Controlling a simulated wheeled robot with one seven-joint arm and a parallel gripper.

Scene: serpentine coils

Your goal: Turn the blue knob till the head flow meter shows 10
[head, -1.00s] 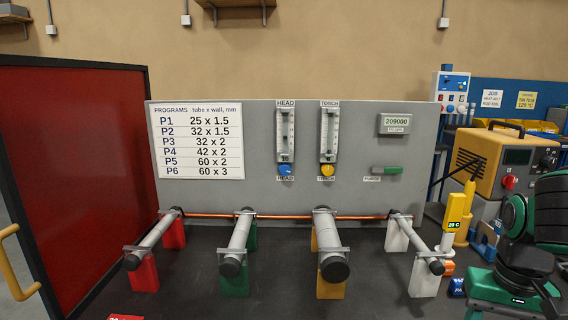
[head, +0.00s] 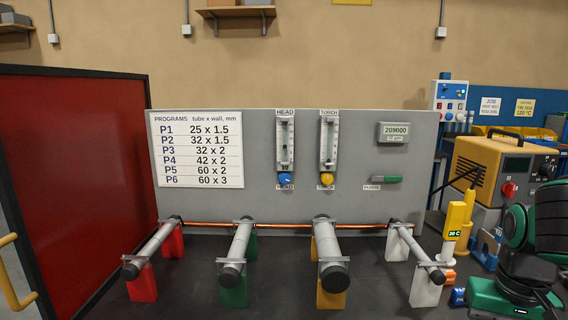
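The blue knob (head: 285,179) sits on the grey upright panel (head: 350,205), below the head flow meter (head: 285,145). The meter is a tall narrow scale with a HEAD label above it and another by the knob. Its scale marks and float are too small to read surely. A white mark shows on the knob, but its exact angle cannot be told. My gripper is not in view, and nothing touches the knob.
Beside it are the torch meter (head: 328,143) with its yellow knob (head: 326,179), a digital display (head: 396,131) and a green purge switch (head: 386,179). Tubes on coloured stands (head: 333,270) stand before the panel. A green-black machine (head: 535,230) is at right, a red screen (head: 85,160) at left.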

